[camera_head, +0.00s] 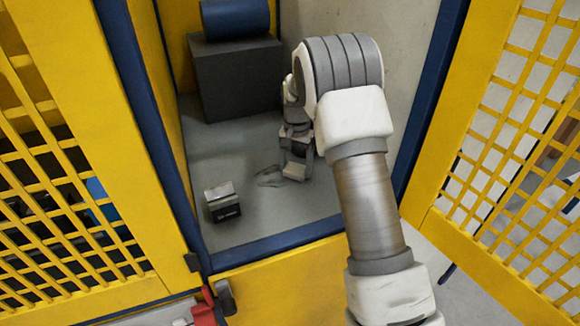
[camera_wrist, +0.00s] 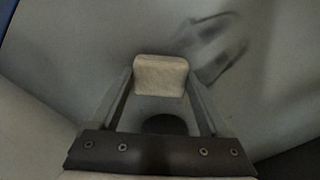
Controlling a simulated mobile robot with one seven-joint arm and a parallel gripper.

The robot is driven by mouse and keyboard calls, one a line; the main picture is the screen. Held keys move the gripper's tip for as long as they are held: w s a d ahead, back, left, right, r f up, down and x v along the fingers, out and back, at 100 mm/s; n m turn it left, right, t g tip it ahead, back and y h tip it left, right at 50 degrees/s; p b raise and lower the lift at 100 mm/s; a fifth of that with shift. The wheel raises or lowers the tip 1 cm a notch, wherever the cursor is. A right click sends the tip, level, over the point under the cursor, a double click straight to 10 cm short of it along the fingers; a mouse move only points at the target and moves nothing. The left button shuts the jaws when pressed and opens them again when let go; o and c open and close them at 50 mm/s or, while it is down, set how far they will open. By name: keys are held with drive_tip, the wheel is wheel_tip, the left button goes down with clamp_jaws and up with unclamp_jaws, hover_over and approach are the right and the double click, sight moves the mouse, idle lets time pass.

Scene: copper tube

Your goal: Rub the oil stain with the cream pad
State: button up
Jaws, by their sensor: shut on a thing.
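The cream pad (camera_wrist: 160,75) is between the fingers of my gripper (camera_wrist: 160,88) in the wrist view, and my gripper is shut on it. In the head view the pad (camera_head: 294,171) is at the tips of my gripper (camera_head: 297,158), low over the grey floor of the yellow enclosure. The oil stain (camera_head: 268,178) is a dark smear on that floor, just left of the pad. In the wrist view the stain (camera_wrist: 222,42) lies beyond the pad, to the upper right. I cannot tell whether the pad touches the floor.
A small dark box with a light top (camera_head: 223,202) stands on the floor at the front left. A large dark block (camera_head: 240,80) with a blue cylinder (camera_head: 236,18) on it stands at the back left. Yellow posts and open mesh doors (camera_head: 515,130) flank the opening.

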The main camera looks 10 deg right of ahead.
sight(279, 170)
drive_tip(key=shift+w+a+p, duration=0.25)
drive_tip(key=shift+w+p, duration=0.2)
drive_tip(key=shift+w, duration=0.45)
drive_tip(key=shift+s+a+f, duration=0.1)
drive_tip(key=shift+s+a, duration=0.15)
drive_tip(key=shift+a, duration=0.95)
drive_tip(key=shift+s+a+r, duration=0.1)
drive_tip(key=shift+s+a, duration=0.2)
drive_tip(key=shift+a, duration=0.95)
drive_tip(key=shift+s+a+f, duration=0.1)
drive_tip(key=shift+s+a, duration=0.15)
drive_tip(key=shift+a, duration=0.95)
drive_tip(key=shift+s+a, duration=0.2)
drive_tip(key=shift+a, duration=0.65)
drive_tip(key=shift+s+a, duration=0.15)
drive_tip(key=shift+a, duration=0.75)
drive_tip(key=shift+w+a+p, duration=0.15)
drive_tip(key=shift+w+p, duration=0.2)
drive_tip(key=shift+w, duration=0.5)
drive_tip(key=shift+w+d, duration=0.25)
drive_tip(key=shift+d, duration=0.95)
drive_tip(key=shift+w+d, duration=0.3)
drive_tip(key=shift+d, duration=0.95)
drive_tip(key=shift+w+d, duration=0.25)
drive_tip(key=shift+d, duration=0.95)
drive_tip(key=shift+w+d, duration=0.2)
drive_tip(key=shift+d, duration=0.7)
drive_tip(key=shift+w+d, duration=0.15)
drive_tip(key=shift+d, duration=0.7)
